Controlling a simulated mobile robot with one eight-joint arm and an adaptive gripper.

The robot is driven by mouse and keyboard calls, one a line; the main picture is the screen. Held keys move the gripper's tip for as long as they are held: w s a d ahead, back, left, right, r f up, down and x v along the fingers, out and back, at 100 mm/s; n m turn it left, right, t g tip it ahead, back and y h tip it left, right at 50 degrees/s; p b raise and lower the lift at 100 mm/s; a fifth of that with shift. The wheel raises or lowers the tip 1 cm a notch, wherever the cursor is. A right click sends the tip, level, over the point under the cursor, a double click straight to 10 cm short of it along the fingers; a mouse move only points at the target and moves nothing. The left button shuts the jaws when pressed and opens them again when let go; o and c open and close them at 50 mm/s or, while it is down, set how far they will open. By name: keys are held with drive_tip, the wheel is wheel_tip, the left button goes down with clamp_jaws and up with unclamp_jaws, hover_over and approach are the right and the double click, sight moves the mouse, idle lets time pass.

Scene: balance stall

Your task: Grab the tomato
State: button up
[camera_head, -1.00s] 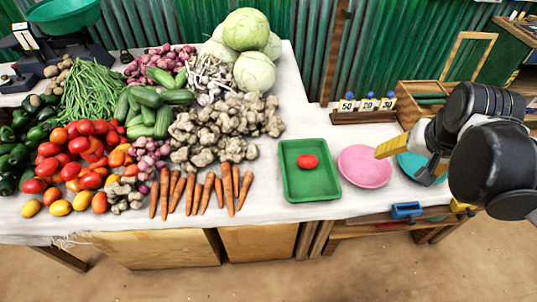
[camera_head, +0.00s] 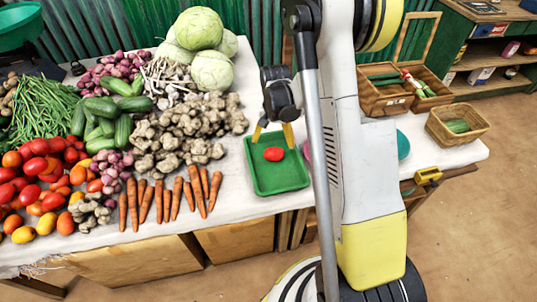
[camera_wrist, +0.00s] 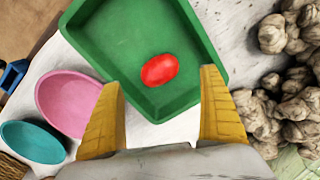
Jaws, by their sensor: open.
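A single red tomato (camera_head: 274,154) lies in a green tray (camera_head: 262,182) on the white-covered stall table. It also shows in the wrist view (camera_wrist: 159,70), resting on the tray floor towards one end. My gripper (camera_head: 272,132) is above the tray's far end, with its yellow fingers pointing down. In the wrist view my gripper (camera_wrist: 163,106) is open and empty, its two fingers spread wide with the tomato beyond the gap between them. The fingers do not touch the tomato.
A pink plate (camera_wrist: 70,101) and a teal plate (camera_wrist: 33,142) lie beside the tray. Ginger roots (camera_head: 180,130), carrots (camera_head: 170,200) and a tomato pile (camera_head: 40,170) crowd the table on the left. My column hides part of the table right of the tray.

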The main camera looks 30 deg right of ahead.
sight(274, 150)
drive_tip(key=f+b, duration=0.1)
drive_tip(key=f, duration=0.1)
drive_tip(key=f+b, duration=0.1)
drive_tip(key=f, duration=0.2)
drive_tip(key=f+b, duration=0.1)
drive_tip(key=f, duration=0.2)
drive_tip(key=shift+w+d+b, duration=0.15)
drive_tip(key=shift+d+b, duration=0.15)
drive_tip(key=c, duration=1.3)
